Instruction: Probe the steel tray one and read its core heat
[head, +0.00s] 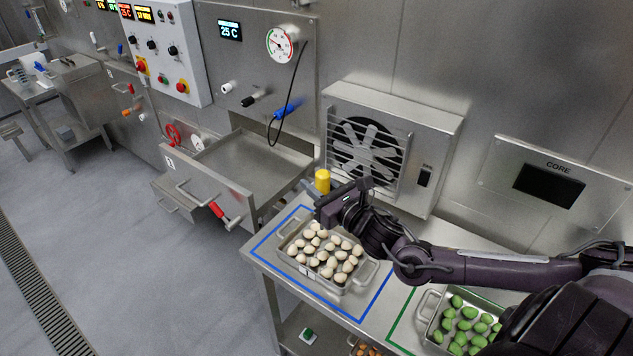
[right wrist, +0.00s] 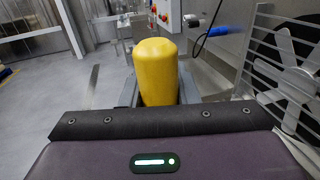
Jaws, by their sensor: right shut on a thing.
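A steel tray of cream-coloured filled pasta (head: 352,284) stands inside a blue outline on the steel table. A second steel tray (head: 425,306), holding green pasta, stands in a green outline to its right. My right gripper (head: 327,203) is above the back edge of the cream pasta tray, shut on a yellow-handled thing (head: 322,179). Its yellow end rises between the fingers in the right wrist view (right wrist: 156,72); its lower part is hidden. The CORE display (head: 549,186) on the wall is dark. My left gripper is out of view.
A fan unit (head: 436,117) stands behind the table. To the left, an open steel drawer (head: 250,160) juts out below a panel with a dial (head: 280,44) and a cabled blue handle (head: 287,111).

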